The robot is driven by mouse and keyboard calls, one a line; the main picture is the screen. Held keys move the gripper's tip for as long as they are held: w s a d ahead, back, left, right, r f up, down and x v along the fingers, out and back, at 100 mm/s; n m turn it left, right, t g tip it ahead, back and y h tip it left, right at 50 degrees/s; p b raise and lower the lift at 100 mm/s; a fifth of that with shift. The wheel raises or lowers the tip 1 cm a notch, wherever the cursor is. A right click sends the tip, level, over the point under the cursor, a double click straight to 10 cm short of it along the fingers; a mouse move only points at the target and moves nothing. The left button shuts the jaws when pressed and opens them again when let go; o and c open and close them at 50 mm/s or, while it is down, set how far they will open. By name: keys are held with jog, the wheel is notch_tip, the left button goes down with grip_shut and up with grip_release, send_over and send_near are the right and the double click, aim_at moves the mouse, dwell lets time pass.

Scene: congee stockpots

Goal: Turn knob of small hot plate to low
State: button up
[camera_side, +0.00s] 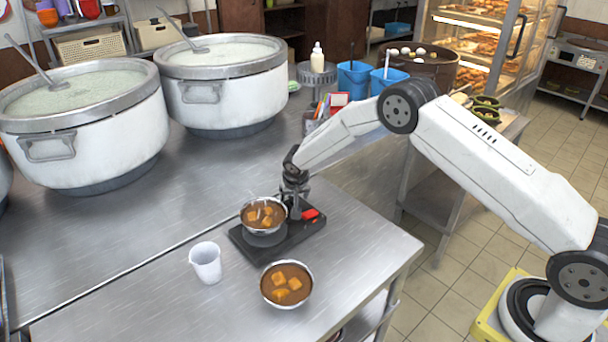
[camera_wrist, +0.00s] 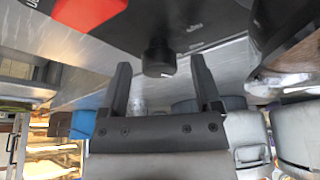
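The small black hot plate (camera_side: 302,234) lies on the steel table, with a metal bowl of brown stew (camera_side: 263,213) on its burner. Its black knob (camera_wrist: 158,58) shows at the top middle of the wrist view, with a small pale mark on its edge. My gripper (camera_wrist: 160,66) is open, one finger on each side of the knob, with visible gaps; I cannot tell whether the fingertips reach its depth. In the side view my gripper (camera_side: 295,208) is low at the hot plate's right side, beside the bowl, and hides the knob. Any dial setting is unreadable.
A second stew bowl (camera_side: 287,284) and a white measuring cup (camera_side: 206,262) stand in front of the hot plate. A red patch (camera_side: 310,214) is on the hot plate's right. Two large stockpots (camera_side: 222,85) stand behind. The table to the right is clear up to its edge.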

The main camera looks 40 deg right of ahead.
jog(key=shift+r, duration=0.1)
jog(key=v, duration=0.7)
jog(key=shift+r, duration=0.3)
jog(key=shift+s, duration=0.1)
dwell(0.6)
jog(key=d+n+y, duration=0.1)
jog(key=n, duration=0.2)
jog(key=d+n+g, duration=0.1)
jog(key=n, duration=0.2)
jog(key=d+f+n+g+y, duration=0.1)
jog(key=n, duration=0.2)
jog(key=shift+s+d+y, duration=0.15)
jog(key=shift+y, duration=0.15)
jog(key=n+y, duration=0.1)
jog(key=n, duration=0.2)
jog(key=w+n+y, duration=0.1)
jog(key=n, duration=0.2)
jog(key=d+r+n+y, duration=0.1)
jog(key=n, duration=0.2)
jog(key=shift+w+d+y, duration=0.1)
jog(key=shift+w+y, duration=0.15)
jog(key=shift+y, duration=0.05)
jog(key=shift+f, duration=0.15)
